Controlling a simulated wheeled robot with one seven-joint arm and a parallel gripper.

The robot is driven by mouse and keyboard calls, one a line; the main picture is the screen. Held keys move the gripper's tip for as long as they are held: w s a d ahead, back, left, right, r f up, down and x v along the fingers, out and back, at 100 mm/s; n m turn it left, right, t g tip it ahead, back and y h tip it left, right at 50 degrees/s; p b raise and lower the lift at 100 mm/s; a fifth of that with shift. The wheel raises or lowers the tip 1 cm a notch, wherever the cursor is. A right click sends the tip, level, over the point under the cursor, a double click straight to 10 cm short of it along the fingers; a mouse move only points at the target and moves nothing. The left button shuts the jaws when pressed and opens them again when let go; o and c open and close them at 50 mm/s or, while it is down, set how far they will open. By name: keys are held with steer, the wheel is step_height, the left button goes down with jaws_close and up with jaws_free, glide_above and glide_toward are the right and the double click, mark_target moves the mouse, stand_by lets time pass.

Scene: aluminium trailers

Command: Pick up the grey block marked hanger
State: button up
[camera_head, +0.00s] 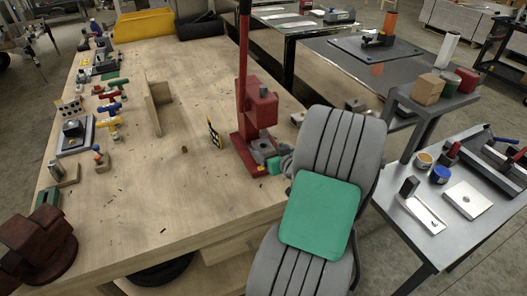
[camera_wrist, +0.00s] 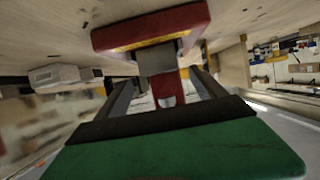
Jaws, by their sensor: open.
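A light grey block (camera_wrist: 55,75) lies on the wooden bench to the left in the wrist view, where the bench shows upside down. No marking on it can be read, so I cannot confirm the word hanger. In the head view a small grey block (camera_head: 298,118) sits near the bench's right edge, just right of the red press; it looks like the same one. My gripper (camera_wrist: 162,95) is open, its dark fingers apart, with nothing between them that I can tell is held. It faces the red press (camera_wrist: 155,30), off to one side of the block.
The tall red press (camera_head: 260,110) stands close by, its column rising high. A yellow-and-black marked plate (camera_head: 214,133) and an upright wooden bracket (camera_head: 155,100) stand left of it. Several tools line the bench's left edge. A grey side table (camera_head: 400,218) stands at right. The bench's middle is mostly clear.

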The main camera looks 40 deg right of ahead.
mark_target(263, 145)
steer(key=p+x, duration=0.2)
steer(key=x, duration=0.4)
steer(key=shift+w, duration=0.3)
steer(key=shift+r, duration=0.15)
jaws_close()
